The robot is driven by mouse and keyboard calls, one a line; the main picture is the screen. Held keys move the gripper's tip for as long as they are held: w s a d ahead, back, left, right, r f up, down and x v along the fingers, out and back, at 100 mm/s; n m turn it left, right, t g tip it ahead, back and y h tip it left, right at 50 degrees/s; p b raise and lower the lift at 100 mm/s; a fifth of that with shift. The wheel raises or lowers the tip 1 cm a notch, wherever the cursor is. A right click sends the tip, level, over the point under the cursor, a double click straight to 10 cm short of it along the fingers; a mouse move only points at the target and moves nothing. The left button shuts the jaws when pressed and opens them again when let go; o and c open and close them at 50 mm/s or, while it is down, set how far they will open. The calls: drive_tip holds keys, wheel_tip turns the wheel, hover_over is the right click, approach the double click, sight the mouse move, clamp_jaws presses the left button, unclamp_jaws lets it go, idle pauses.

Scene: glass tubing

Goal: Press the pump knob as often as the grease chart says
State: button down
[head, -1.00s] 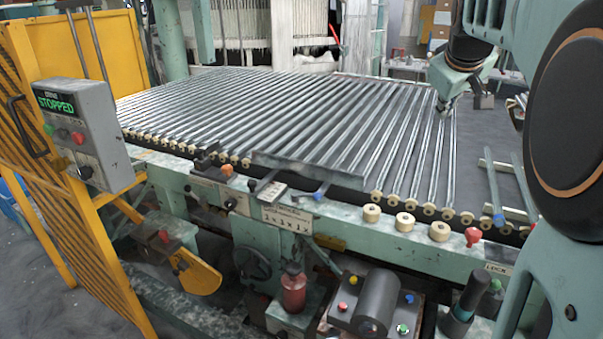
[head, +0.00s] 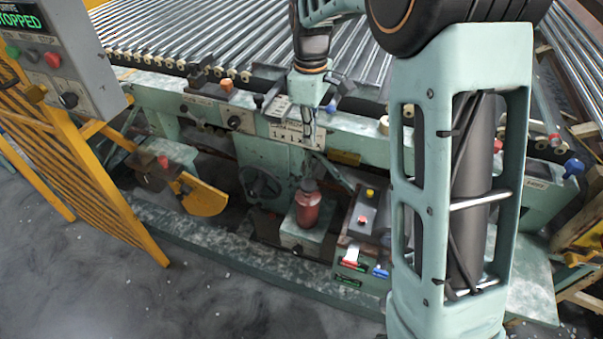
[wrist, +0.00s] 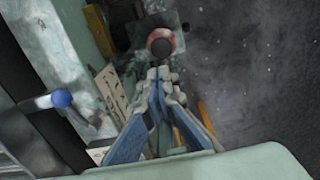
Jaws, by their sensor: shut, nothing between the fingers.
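The grease pump is a red bottle-shaped body (head: 307,208) with a dark knob (head: 309,185) on top, standing on a pale green block below the machine's front rail. In the wrist view the knob (wrist: 161,46) is a dark disc ringed by red, just beyond my fingertips. My gripper (head: 309,140) is shut and empty, pointing down above the knob, apart from it in the head view. In the wrist view my gripper (wrist: 160,72) has its fingertips together. The chart plate (head: 292,134) on the rail shows a row of 1s and x marks, partly covered by my gripper.
A grey control box (head: 65,55) reading STOPPED stands at left beside a yellow mesh guard (head: 70,160). A handwheel (head: 262,187) is left of the pump. A box with coloured buttons (head: 366,215) is to its right. Glass tubes (head: 190,35) lie on rollers behind.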

sight(308, 185)
drive_tip(key=shift+s+a+f, duration=0.15)
wheel_tip(308, 185, down, 14)
drive_tip(key=shift+b, duration=0.65)
drive_tip(key=shift+f+b, duration=0.65)
drive_tip(key=shift+f, duration=0.5)
drive_tip(key=shift+r, duration=0.15)
wheel_tip(308, 185, up, 14)
drive_tip(key=p, duration=0.3)
drive_tip(key=shift+p, duration=0.35)
